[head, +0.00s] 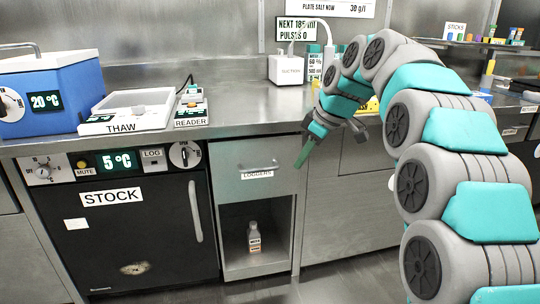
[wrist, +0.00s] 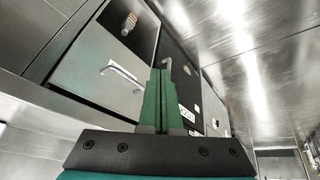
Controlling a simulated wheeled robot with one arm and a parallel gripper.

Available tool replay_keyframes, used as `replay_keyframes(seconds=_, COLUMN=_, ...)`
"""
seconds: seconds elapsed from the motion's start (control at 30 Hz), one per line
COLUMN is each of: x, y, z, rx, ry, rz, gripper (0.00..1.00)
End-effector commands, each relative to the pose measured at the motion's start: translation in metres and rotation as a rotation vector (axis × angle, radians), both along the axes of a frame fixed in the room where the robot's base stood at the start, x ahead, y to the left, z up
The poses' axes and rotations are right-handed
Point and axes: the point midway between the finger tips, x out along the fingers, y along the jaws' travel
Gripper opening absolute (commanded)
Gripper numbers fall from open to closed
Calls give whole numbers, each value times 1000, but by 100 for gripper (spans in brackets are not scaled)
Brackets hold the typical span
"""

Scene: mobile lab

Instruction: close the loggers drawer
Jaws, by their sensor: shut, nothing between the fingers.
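The loggers drawer (head: 232,160) is a grey metal front with a small handle and a LOGGERS label, below the counter in the head view. Its front looks flush or nearly so; I cannot tell if a small gap is left. In the wrist view the drawer front (wrist: 88,78) and its bar handle show tilted, left of the fingers. My gripper (head: 302,157) is shut and empty, its green fingers pointing down near the drawer's upper right edge. The closed fingers (wrist: 162,80) also show in the wrist view. I cannot tell whether they touch the drawer.
An open compartment (head: 234,224) with a small bottle (head: 254,237) is under the drawer. The black STOCK fridge (head: 140,235) stands to its left, more cabinet fronts (head: 345,215) to its right. The counter (head: 235,112) above carries a thaw tray (head: 125,123), reader (head: 191,113) and suction unit (head: 287,70).

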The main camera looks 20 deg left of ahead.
Motion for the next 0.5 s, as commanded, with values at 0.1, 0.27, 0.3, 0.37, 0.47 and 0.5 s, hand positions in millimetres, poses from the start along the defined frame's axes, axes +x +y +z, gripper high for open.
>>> replay_keyframes(seconds=0.1, x=-30, y=-38, z=-10, rx=-28, ry=80, rz=-136, gripper=0)
replay_keyframes(seconds=0.27, x=-72, y=-85, z=-29, rx=-69, ry=178, rz=-320, gripper=0)
replay_keyframes(seconds=0.3, x=-84, y=-96, z=-35, rx=-80, ry=201, rz=-367, gripper=0)
replay_keyframes(seconds=0.37, x=-104, y=-114, z=-44, rx=-100, ry=237, rz=-436, gripper=0)
replay_keyframes(seconds=0.47, x=-137, y=-141, z=-59, rx=-129, ry=288, rz=-553, gripper=0)
replay_keyframes(seconds=0.5, x=-151, y=-152, z=-67, rx=-142, ry=309, rz=-601, gripper=0)
